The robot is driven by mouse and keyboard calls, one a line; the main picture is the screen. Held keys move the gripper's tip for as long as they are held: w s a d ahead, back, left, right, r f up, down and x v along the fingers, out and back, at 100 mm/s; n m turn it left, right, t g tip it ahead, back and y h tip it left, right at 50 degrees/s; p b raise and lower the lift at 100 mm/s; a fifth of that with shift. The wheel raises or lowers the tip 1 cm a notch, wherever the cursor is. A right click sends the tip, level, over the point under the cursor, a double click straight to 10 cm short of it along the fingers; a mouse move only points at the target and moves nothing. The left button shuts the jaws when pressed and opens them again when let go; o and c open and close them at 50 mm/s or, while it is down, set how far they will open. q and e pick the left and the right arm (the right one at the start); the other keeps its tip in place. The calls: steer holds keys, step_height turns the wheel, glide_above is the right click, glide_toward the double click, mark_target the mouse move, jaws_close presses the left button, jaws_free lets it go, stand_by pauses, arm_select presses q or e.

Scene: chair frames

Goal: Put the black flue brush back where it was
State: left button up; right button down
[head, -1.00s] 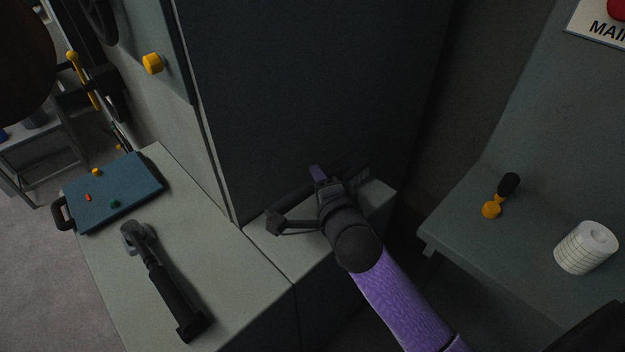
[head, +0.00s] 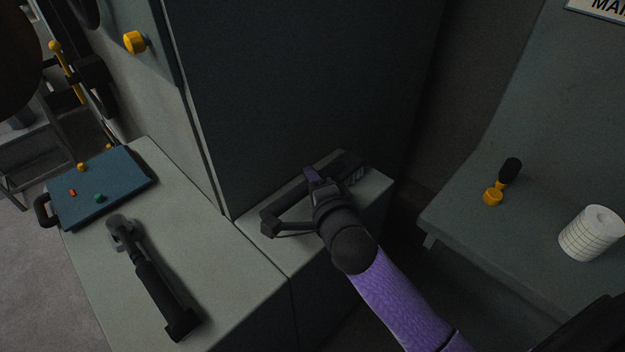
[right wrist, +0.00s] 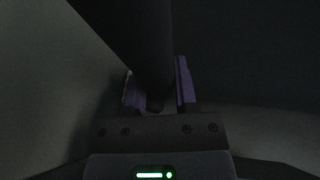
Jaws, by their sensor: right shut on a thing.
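The black flue brush (head: 289,203) is long and dark. It lies across the pale ledge in front of the tall dark panel, on or just above the ledge; I cannot tell if it touches. My right gripper (head: 314,178) is shut on it near its middle, with purple fingers on both sides. In the right wrist view the brush (right wrist: 150,45) shows as a dark shaft running up from between the purple fingers (right wrist: 160,85). Its far end is dim in the head view. My left gripper is not in view.
The ledge (head: 372,198) has bare room at its right end. On the left cabinet top (head: 225,300) are a dark tool (head: 155,283) and a blue case (head: 105,188). The right shelf (head: 465,225) bears a black-and-yellow item (head: 503,180) and a white ringed roll (head: 592,232).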

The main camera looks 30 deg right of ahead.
steer(key=shift+f, duration=0.3)
steer(key=shift+c, duration=1.6)
jaws_free()
